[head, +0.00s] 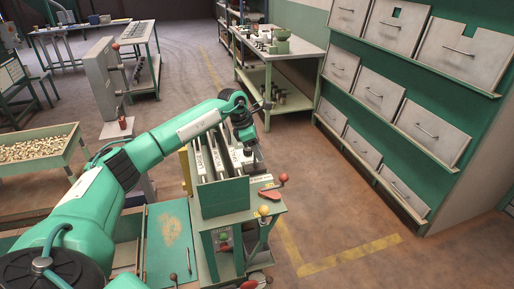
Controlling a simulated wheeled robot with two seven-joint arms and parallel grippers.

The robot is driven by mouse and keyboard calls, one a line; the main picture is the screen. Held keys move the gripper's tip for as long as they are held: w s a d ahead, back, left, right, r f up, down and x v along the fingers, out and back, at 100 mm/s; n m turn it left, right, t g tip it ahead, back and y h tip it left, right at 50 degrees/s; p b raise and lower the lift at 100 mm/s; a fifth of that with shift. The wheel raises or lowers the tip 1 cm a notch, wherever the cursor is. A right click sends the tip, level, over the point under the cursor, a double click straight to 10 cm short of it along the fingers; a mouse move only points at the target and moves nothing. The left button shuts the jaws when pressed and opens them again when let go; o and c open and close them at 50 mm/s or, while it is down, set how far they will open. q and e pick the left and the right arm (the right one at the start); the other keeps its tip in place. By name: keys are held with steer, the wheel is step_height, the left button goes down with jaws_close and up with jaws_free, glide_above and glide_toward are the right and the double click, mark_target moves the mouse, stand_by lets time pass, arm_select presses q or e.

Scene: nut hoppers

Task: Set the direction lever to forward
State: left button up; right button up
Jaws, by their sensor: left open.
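A machine stand (222,198) with a green front panel stands in the middle of the head view. On its right top corner is a red-based lever (270,194) with a red knob (283,178). Below it, a lever with a yellow ball knob (263,210) stands at the front. No readable label tells which one is the direction lever. My left gripper (247,142) is open and hangs over the back of the machine's slotted top, apart from both knobs. Its fingertips are small and dark here. My right gripper is not in view.
A green-framed workbench (280,55) stands behind. A wall of grey drawers (420,125) fills the right. A bin of small brass-coloured parts (38,148) is at the left. The floor right of the machine is clear, with yellow lines.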

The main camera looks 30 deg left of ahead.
arm_select(q)
jaws_close()
